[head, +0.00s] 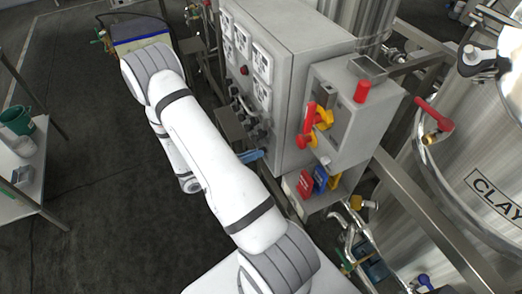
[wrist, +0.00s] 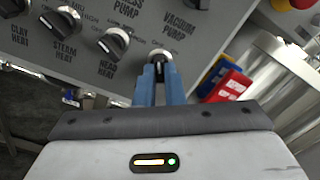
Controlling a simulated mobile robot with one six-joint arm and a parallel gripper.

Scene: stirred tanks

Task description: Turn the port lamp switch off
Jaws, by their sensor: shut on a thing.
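In the wrist view, my gripper (wrist: 160,80) has its two blue fingers closed around a small black switch knob (wrist: 160,56) with a pale top. The knob sits at the lower edge of the grey panel (wrist: 140,20), right of the head heat knob (wrist: 113,43). The label under this knob is hidden by my fingers, so I cannot read its name. In the head view, only a blue part of my gripper (head: 250,156) shows beside the control cabinet (head: 290,70), and the gripped knob cannot be made out.
The steam heat knob (wrist: 68,20) is close on the left. Red (wrist: 230,83) and blue (wrist: 212,72) items hang right of my fingers. A box with a red handle (head: 309,118) juts from the cabinet. A steel tank (head: 470,190) stands right; open floor (head: 100,190) lies left.

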